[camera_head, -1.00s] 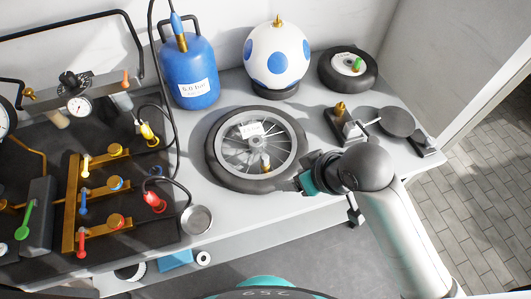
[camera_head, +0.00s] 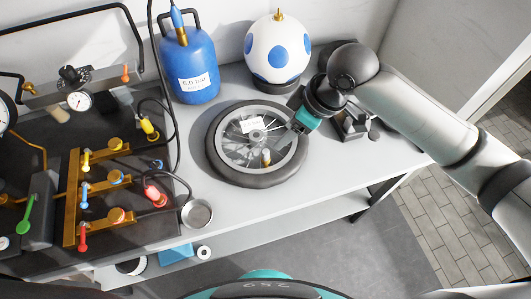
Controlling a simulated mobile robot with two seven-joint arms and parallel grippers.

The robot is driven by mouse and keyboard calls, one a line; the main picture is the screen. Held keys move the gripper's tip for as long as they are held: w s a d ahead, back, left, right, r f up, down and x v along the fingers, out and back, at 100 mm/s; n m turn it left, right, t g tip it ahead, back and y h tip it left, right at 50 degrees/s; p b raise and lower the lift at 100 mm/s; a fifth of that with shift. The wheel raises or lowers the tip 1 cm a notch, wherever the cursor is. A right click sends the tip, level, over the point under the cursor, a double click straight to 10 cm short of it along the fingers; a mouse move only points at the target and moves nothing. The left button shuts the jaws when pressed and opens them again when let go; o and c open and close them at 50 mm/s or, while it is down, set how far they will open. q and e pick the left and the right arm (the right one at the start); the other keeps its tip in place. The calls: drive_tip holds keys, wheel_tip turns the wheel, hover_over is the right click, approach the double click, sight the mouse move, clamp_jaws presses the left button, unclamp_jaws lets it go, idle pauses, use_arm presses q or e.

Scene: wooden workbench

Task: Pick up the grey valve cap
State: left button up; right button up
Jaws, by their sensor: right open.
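A black-tyred spoked wheel (camera_head: 214,150) lies flat on the workbench. I cannot make out a grey valve cap for certain; any cap on that valve is too small to tell. My right gripper (camera_head: 294,125), with its teal body, reaches in from the right. It is open and sits over the wheel's right side, up and right of the valve and apart from it. My left gripper is not in view.
A blue gas tank (camera_head: 188,65) and a blue-spotted white ball (camera_head: 277,48) stand behind the wheel. A pump-like device (camera_head: 354,124) is partly hidden by my right arm. A dark panel with brass valves and hoses (camera_head: 120,215) fills the left. A round metal dish (camera_head: 197,214) lies near the front.

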sight(267, 151)
drive_tip(key=b+x, duration=0.2)
drive_tip(key=x, duration=1)
drive_tip(key=shift+f, duration=0.2)
clamp_jaws()
